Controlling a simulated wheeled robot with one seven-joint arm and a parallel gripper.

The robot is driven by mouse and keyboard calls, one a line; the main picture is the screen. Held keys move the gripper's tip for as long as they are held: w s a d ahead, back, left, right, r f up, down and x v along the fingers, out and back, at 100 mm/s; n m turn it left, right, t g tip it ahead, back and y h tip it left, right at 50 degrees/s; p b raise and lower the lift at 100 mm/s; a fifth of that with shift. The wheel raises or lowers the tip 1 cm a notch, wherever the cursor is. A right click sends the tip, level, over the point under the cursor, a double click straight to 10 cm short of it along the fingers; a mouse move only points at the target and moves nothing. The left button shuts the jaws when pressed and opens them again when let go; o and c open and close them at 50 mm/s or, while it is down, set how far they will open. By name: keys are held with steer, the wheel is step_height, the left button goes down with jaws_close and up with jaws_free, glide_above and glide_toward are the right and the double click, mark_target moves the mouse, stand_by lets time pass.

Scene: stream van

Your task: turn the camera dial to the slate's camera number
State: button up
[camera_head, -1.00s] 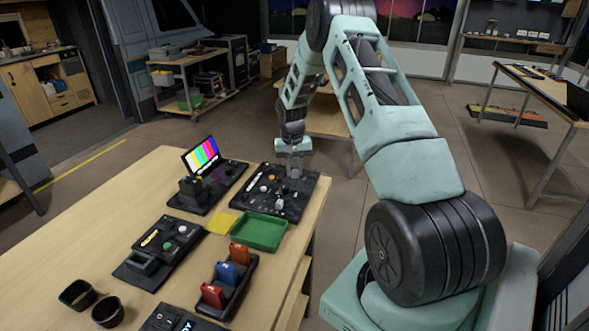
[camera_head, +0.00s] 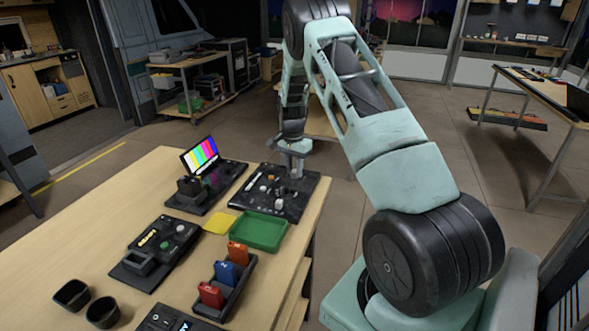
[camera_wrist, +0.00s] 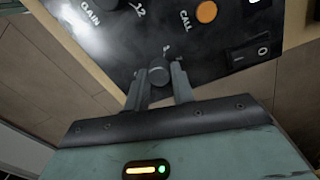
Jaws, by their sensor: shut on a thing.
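A black control panel (camera_head: 266,214) lies at the far right corner of the wooden table. In the wrist view the panel (camera_wrist: 190,38) shows a small dark round dial (camera_wrist: 158,72) near its edge. My gripper (camera_wrist: 159,76) has one finger on each side of this dial and is shut on it. In the head view my gripper (camera_head: 291,168) points down onto the right part of the panel, and the dial is hidden there. A small pale mark shows above the dial, too small to read. I cannot make out a slate with a camera number.
The panel also has an orange button (camera_wrist: 206,12) marked CALL, a rocker switch (camera_wrist: 250,48) and a GAIN label. A colour-bar screen (camera_head: 200,155), a green tray (camera_head: 259,231), a yellow note (camera_head: 220,223) and a rack of coloured blocks (camera_head: 240,282) stand nearby.

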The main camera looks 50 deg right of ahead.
mark_target(293, 170)
steer(key=shift+m, duration=0.4)
steer(key=o, duration=1)
steer(key=shift+r, duration=0.15)
steer(key=r+b, duration=0.1)
steer(key=r, duration=1)
steer(key=r+b, duration=0.1)
steer(key=r, duration=0.5)
steer(key=shift+w+r+b, duration=0.1)
steer(key=shift+w+b, duration=0.25)
steer(key=shift+w, duration=0.05)
steer(key=shift+a, duration=0.1)
